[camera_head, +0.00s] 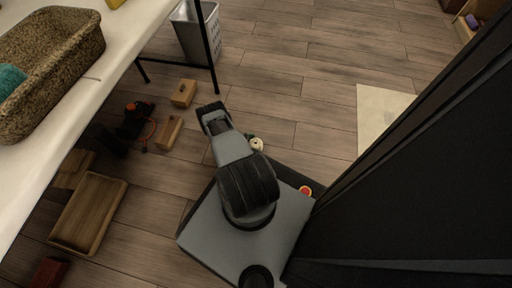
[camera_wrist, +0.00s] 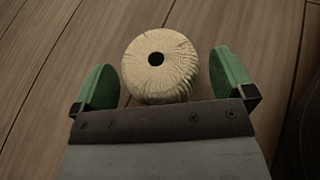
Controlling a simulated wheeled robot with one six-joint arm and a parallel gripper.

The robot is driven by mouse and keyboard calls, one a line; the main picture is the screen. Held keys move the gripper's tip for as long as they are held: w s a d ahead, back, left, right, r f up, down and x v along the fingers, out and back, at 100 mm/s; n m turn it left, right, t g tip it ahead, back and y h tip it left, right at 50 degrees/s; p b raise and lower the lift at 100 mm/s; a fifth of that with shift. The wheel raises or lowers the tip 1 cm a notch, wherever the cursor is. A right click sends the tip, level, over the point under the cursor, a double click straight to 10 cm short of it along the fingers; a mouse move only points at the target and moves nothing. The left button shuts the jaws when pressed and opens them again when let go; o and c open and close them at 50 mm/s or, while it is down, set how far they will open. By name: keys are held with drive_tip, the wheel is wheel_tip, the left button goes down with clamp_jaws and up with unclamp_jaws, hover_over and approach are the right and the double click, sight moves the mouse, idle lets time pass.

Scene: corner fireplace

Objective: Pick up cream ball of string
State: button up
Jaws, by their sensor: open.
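The cream ball of string (camera_wrist: 160,78) rests on the wooden floor in the wrist view, with a dark round hole in its middle facing up. My gripper (camera_wrist: 165,77) is open, with one green finger pad to the left of the ball and one to the right. Floor shows between each pad and the ball, and nothing is held. In the head view the ball (camera_head: 257,144) is small and partly hidden, just beyond my base.
A white table (camera_head: 95,75) with a speckled basket (camera_head: 72,38) stands at the left. Under it are a wooden tray (camera_head: 88,212), wooden blocks (camera_head: 183,93) and a dark object with orange parts (camera_head: 138,117). A grey bin (camera_head: 196,35) stands behind. Floor at upper middle is clear.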

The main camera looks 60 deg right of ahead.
drive_tip(key=shift+x, duration=0.9)
drive_tip(key=shift+c, duration=0.5)
drive_tip(key=c, duration=0.8)
